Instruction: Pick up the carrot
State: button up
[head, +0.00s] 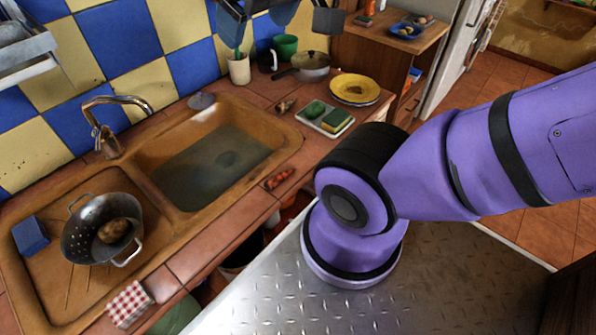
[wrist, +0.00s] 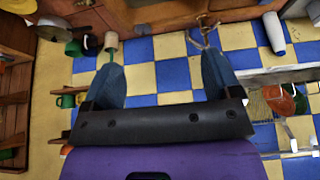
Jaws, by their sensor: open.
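The carrot (head: 279,179) looks like a small orange-red piece lying on the tiled counter strip, at the front right of the sink in the head view. I cannot pick it out in the wrist view. My gripper (wrist: 160,58) shows in the wrist view with its two dark blue fingers wide apart and nothing held between them. It faces the blue and yellow tiled wall. Nothing touches the carrot.
The brown sink (head: 130,187) holds murky water in its basin. A colander (head: 75,243) with a brown item inside stands on its drainboard. Beyond the carrot are a sponge tray (head: 312,121), a yellow plate (head: 355,87) and a lidded pan (head: 312,68).

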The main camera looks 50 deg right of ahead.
aim_at(270, 184)
jog(key=z, duration=0.5)
jog(key=k+j, duration=0.2)
jog(key=j, duration=0.2)
jog(key=k+j+z, duration=0.1)
jog(key=j, duration=0.3)
jog(key=k+j, duration=0.25)
jog(key=j+z, duration=0.05)
jog(key=j, duration=0.05)
